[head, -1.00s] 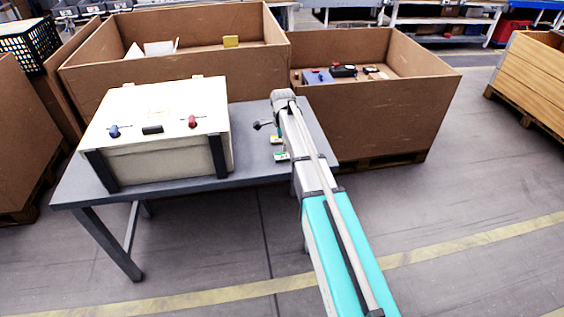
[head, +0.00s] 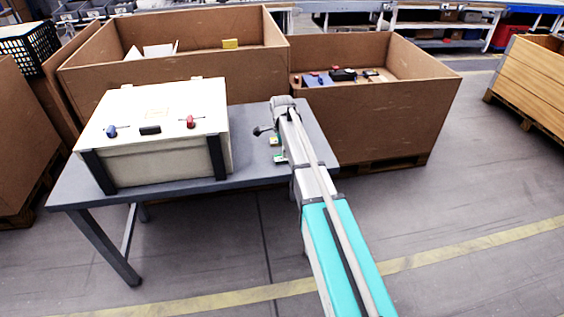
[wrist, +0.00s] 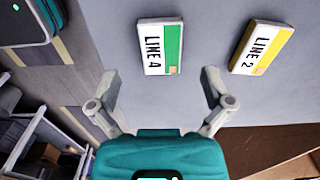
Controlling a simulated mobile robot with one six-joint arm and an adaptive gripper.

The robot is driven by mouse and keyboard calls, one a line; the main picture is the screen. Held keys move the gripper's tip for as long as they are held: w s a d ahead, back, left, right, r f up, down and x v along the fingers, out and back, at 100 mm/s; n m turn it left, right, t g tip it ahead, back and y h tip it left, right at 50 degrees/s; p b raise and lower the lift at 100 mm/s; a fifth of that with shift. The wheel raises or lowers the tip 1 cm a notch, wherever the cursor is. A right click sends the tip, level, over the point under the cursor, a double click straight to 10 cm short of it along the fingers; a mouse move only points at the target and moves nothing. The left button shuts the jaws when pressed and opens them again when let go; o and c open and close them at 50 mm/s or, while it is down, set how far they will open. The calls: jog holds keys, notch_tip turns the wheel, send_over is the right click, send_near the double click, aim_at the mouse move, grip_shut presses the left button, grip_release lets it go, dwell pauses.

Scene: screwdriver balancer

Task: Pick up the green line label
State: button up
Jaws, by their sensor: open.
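The green line label (wrist: 160,47) lies on the grey table in the wrist view, white with a green strip and the text "LINE 4". A second label (wrist: 262,47), white and yellow with "LINE 2", lies to its right. My gripper (wrist: 160,82) is open, its two fingers spread below the green label in the picture, with nothing between them. In the head view, the green label (head: 280,159) shows beside my arm, partly hidden by it. The other label (head: 275,141) lies just behind it. My gripper is mostly hidden behind my arm there.
The grey table (head: 262,172) also bears a cream box (head: 160,160) with a blue and a red screwdriver on top, left of the labels. Large brown bins (head: 375,120) stand close behind the table. Floor in front is clear.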

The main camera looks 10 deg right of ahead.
aim_at(282, 159)
jog(key=shift+f+b, duration=1.5)
jog(key=shift+f, duration=0.3)
jog(key=shift+c, duration=0.3)
jog(key=c, duration=0.9)
